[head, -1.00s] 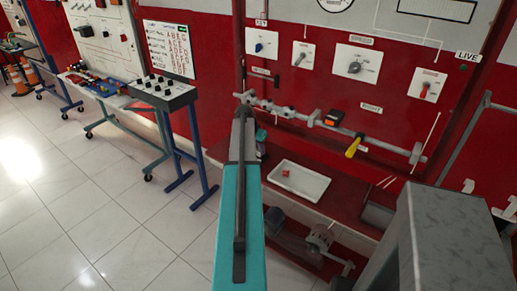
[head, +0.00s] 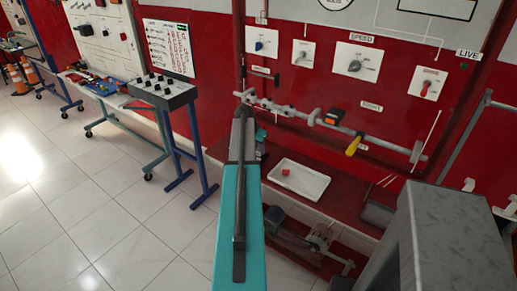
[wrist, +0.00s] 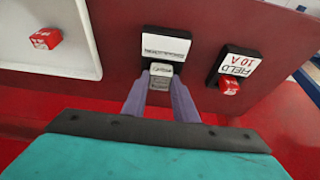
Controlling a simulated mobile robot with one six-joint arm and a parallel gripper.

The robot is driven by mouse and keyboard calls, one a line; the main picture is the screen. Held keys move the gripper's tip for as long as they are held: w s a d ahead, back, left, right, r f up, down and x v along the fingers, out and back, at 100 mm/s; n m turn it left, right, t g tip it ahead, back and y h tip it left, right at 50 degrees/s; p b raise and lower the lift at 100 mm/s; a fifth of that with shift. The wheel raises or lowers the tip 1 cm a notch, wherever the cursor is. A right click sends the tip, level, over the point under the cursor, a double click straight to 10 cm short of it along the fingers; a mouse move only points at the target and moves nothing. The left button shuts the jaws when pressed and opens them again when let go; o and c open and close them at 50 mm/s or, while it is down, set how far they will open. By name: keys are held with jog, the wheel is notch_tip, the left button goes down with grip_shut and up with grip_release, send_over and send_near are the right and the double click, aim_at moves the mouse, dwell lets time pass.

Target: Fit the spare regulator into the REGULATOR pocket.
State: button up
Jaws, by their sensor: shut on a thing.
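In the wrist view my gripper (wrist: 160,88) has its two purple fingers shut on a small grey block, the spare regulator (wrist: 161,74). The REGULATOR pocket (wrist: 178,68) is a black holder under a white label that reads upside down, on the dark red panel. The regulator is at the pocket's lower part, between my fingertips, and overlaps it in the picture. I cannot tell how deep it sits. In the head view my teal arm covers the gripper, the regulator and the pocket.
A FIELD 10 A holder (wrist: 237,62) with a red block (wrist: 229,87) is close on the right in the wrist view. A white tray (head: 322,184) with a red block (head: 286,171) lies on the red bench. A grey cabinet (head: 450,230) stands at right.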

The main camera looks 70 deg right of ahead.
jog(key=shift+f, duration=0.2)
dwell(0.4)
jog(key=o, duration=1.6)
jog(key=shift+o, duration=0.2)
jog(key=shift+r+p, duration=1.65)
jog(key=shift+r, duration=2.4)
